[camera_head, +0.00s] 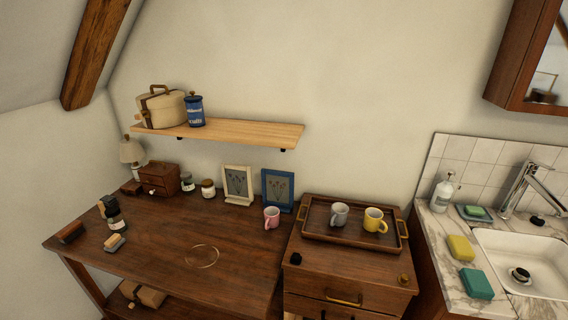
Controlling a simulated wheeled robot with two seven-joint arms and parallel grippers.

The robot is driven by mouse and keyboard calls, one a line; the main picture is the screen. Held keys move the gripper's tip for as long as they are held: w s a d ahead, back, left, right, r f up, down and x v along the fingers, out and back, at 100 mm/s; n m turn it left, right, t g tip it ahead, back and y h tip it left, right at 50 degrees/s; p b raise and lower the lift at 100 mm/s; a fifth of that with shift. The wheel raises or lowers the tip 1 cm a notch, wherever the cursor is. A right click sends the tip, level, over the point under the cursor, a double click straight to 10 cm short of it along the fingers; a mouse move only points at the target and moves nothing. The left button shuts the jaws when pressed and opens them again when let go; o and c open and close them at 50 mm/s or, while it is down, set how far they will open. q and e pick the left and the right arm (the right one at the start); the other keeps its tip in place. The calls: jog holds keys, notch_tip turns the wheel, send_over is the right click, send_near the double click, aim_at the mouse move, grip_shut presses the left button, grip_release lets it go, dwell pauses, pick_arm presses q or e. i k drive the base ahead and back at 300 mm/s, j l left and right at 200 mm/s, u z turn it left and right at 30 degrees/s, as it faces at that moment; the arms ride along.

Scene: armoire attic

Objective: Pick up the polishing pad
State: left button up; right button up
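A small block with a tan top and a grey-blue underside (115,243), which looks like the polishing pad, lies near the left front of the dark wooden table (160,255). I cannot tell for sure that it is the pad. A reddish-brown block (71,232), perhaps a brush, lies to its left at the table edge. A dark bottle with a pale label (117,221) stands just behind it. Neither of my grippers is in view.
A pale ring mark (202,257) shows on the bare middle of the table. A pink mug (271,217) and two frames stand at its right. A cabinet with a mug tray (340,243) adjoins it. Sponges (460,247) lie by the sink. A shelf (225,133) hangs above.

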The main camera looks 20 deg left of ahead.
aim_at(116, 240)
jog(key=u, duration=1.9)
